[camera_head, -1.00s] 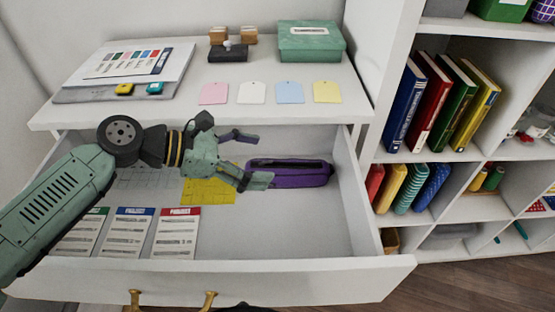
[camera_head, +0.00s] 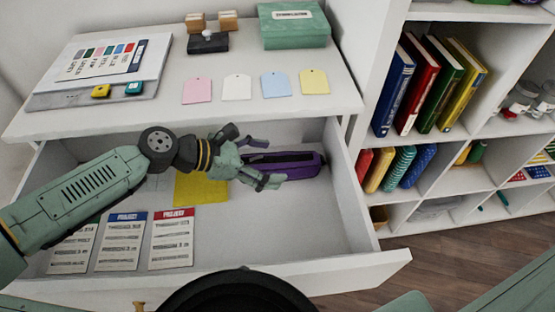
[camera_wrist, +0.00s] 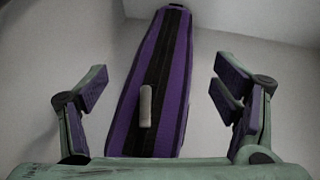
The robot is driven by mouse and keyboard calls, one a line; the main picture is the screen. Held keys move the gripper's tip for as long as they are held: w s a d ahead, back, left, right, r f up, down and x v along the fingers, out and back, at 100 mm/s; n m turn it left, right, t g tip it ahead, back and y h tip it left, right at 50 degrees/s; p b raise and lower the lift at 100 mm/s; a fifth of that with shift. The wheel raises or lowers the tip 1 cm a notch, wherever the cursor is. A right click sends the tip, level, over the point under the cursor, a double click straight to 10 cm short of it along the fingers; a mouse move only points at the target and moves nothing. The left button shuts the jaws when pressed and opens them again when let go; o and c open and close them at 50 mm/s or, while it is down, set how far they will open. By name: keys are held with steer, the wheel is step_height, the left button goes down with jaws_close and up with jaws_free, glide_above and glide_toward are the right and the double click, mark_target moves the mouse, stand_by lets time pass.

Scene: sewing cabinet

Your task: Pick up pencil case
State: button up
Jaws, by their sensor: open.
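The pencil case (camera_head: 300,166) is long and purple with a dark strip along its top. It lies in the open drawer, near the back right. In the wrist view the pencil case (camera_wrist: 175,60) runs away from me between the fingers, with a pale zip pull on its dark strip. My gripper (camera_head: 268,163) is at the left end of the case in the head view and covers part of it. In the wrist view my gripper (camera_wrist: 163,95) has its fingers wide apart, one on each side of the case, with gaps between them and the case.
The drawer (camera_head: 335,267) also holds a yellow sheet (camera_head: 198,189) and several project sheets (camera_head: 172,240). The cabinet top (camera_head: 110,119) overhangs the drawer's back. The drawer's right wall (camera_head: 352,200) is close to the case. A bookshelf (camera_head: 402,20) stands at the right.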

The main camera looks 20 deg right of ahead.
steer(key=shift+x, duration=1.05)
steer(key=c, duration=1.5)
